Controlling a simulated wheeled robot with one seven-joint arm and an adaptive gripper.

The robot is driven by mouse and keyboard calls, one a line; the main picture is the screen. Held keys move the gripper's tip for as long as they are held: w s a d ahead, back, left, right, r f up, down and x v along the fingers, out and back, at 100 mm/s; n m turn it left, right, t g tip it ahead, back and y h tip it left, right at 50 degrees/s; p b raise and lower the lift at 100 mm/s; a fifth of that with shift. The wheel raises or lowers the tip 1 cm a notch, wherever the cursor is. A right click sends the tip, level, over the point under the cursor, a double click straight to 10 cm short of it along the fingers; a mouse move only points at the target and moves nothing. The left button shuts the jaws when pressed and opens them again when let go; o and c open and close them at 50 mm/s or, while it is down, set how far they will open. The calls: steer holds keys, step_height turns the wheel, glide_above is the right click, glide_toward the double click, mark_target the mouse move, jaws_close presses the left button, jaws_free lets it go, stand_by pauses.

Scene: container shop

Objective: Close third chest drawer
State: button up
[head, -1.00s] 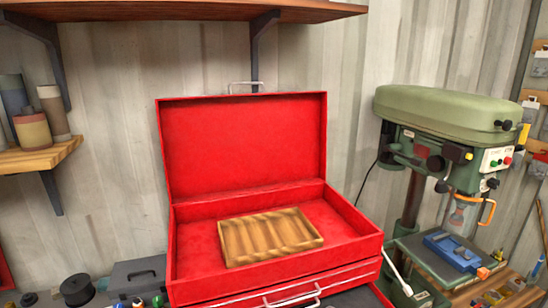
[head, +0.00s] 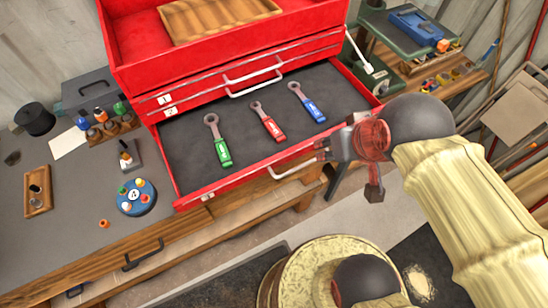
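The red tool chest (head: 130,75) stands on the workbench with its lid compartment on top. Its third drawer (head: 290,160), below the fronts labelled 1 and 2, is pulled far out. In it lie a green-handled wrench (head: 221,150), a red-handled wrench (head: 272,128) and a blue-handled wrench (head: 312,107) on dark lining. The drawer's pale handle (head: 283,174) is on its front. My gripper (head: 322,154) is at the right part of the drawer front, by the handle's right end. Contact and finger opening are unclear.
A wooden tray (head: 215,20) sits in the chest top. On the bench left are a blue round holder (head: 136,197), small bottles (head: 101,131) and a dark box (head: 88,89). The drill press base (head: 405,40) stands right. Floor is open before the drawer.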

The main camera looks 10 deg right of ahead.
steer(key=shift+c, duration=1.3)
